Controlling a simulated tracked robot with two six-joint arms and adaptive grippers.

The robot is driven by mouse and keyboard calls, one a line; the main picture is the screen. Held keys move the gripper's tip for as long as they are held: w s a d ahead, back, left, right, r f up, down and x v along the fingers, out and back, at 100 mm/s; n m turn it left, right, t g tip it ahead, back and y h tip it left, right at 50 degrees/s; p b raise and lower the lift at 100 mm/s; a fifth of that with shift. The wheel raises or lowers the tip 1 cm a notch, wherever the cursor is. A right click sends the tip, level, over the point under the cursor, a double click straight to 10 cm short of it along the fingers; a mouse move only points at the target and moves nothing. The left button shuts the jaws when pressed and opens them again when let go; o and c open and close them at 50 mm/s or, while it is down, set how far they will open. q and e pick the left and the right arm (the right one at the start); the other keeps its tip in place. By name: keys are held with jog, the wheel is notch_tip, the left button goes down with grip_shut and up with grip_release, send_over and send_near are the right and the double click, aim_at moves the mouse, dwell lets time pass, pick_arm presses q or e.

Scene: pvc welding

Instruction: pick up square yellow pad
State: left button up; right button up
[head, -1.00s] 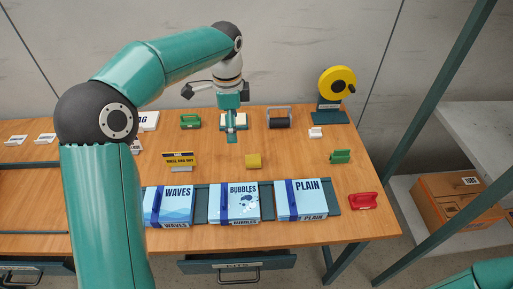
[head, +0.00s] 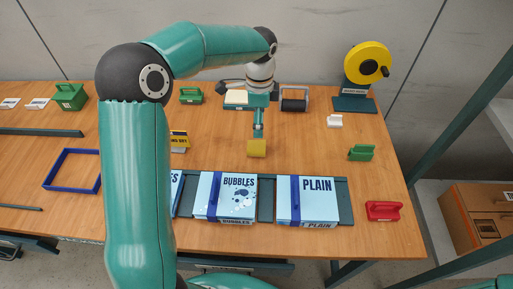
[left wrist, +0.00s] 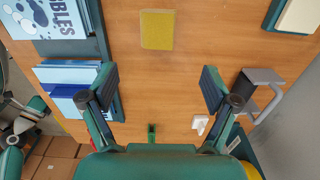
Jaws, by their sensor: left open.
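The square yellow pad (head: 257,149) lies flat on the wooden table, behind the box row. It also shows whole in the left wrist view (left wrist: 157,30), near the top, beyond the fingertips. My left gripper (head: 258,130) is above the table close to the pad, lined up with it in the head view. In the left wrist view my left gripper (left wrist: 158,85) has its two fingers spread wide with nothing between them. The exact height of the fingers over the table cannot be told. My right gripper is not in view.
Bare table surrounds the pad.

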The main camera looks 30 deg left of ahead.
pick_arm(q)
send_over(256, 145)
jog(key=f, duration=0.4)
jog(key=shift+w+d+f, duration=0.2)
jog(key=shift+w+f, duration=0.05)
jog(key=shift+w, duration=0.05)
jog(key=f, duration=0.3)
jog(key=f+p, duration=0.1)
jog(key=f, duration=0.1)
jog(key=shift+s+a, duration=0.15)
jog(key=shift+s, duration=0.2)
jog(key=shift+f, duration=0.35)
jog(key=c, duration=1)
